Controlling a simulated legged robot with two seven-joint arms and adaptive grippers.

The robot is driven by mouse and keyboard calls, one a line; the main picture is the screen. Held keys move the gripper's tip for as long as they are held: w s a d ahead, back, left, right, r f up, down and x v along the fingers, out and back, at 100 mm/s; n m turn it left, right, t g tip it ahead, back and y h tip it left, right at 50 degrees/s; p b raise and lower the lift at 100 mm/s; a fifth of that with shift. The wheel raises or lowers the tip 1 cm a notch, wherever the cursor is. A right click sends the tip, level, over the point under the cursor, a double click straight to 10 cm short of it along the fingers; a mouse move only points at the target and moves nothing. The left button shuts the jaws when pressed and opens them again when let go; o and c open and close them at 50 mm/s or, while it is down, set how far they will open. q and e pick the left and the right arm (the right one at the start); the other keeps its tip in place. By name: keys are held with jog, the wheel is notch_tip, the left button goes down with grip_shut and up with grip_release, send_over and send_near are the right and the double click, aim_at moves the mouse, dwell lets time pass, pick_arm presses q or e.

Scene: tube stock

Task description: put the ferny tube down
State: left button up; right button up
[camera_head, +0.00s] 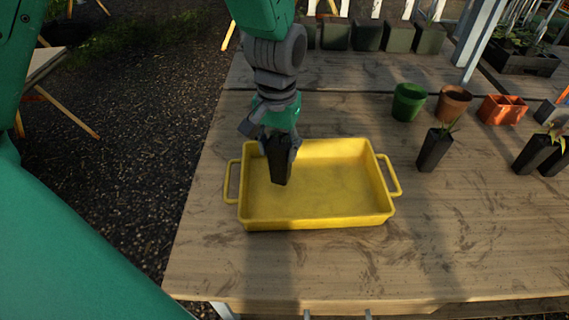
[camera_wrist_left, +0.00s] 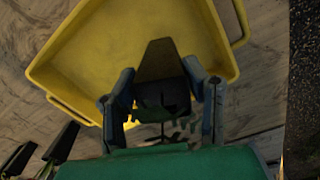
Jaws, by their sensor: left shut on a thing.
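My left gripper (camera_head: 277,146) comes down from above and is shut on a dark, tapered tube, the ferny tube (camera_head: 281,170). It holds the tube over the left part of a yellow tray (camera_head: 386,212). In the left wrist view the tube (camera_wrist_left: 160,62) sits between the two fingers of the gripper (camera_wrist_left: 162,88), with dark leafy fronds at its near end. The yellow tray (camera_wrist_left: 92,22) lies behind it there. I cannot tell whether the tube touches the tray floor. The tray holds nothing else that I see. My right gripper is out of view.
A dark tube with a small plant (camera_head: 435,149) stands right of the tray, with more dark tubes (camera_head: 533,153) farther right. A green pot (camera_head: 408,102), a brown pot (camera_head: 453,104) and an orange planter (camera_head: 502,109) stand behind. The wooden table (camera_head: 450,250) is clear in front.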

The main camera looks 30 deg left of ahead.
aim_at(281, 164)
pick_arm(q)
jog(key=shift+w+d+f, duration=0.2)
jog(key=shift+d+f, duration=0.2)
jog(key=shift+f, duration=0.25)
jog(key=shift+s+f, duration=0.2)
jog(key=shift+f, duration=0.9)
jog(key=shift+a+f, duration=0.2)
jog(key=shift+f, duration=0.15)
jog(key=shift+w+a+f, duration=0.1)
jog(key=shift+a, duration=0.25)
jog(key=o, duration=1.3)
jog(key=shift+a, duration=0.1)
jog(key=shift+c, duration=0.2)
jog(key=shift+d+r, duration=0.25)
jog(key=shift+d, duration=0.25)
jog(key=shift+d+r, duration=0.1)
jog(key=shift+r, duration=0.25)
jog(key=r, duration=0.7)
jog(key=r+p, duration=0.1)
jog(key=r, duration=0.2)
jog(key=shift+a+r, duration=0.15)
jog(key=shift+a, duration=0.25)
jog(key=shift+d+r, duration=0.1)
jog(key=shift+r, duration=0.15)
jog(key=shift+d+r, duration=0.15)
jog(key=shift+d, duration=0.05)
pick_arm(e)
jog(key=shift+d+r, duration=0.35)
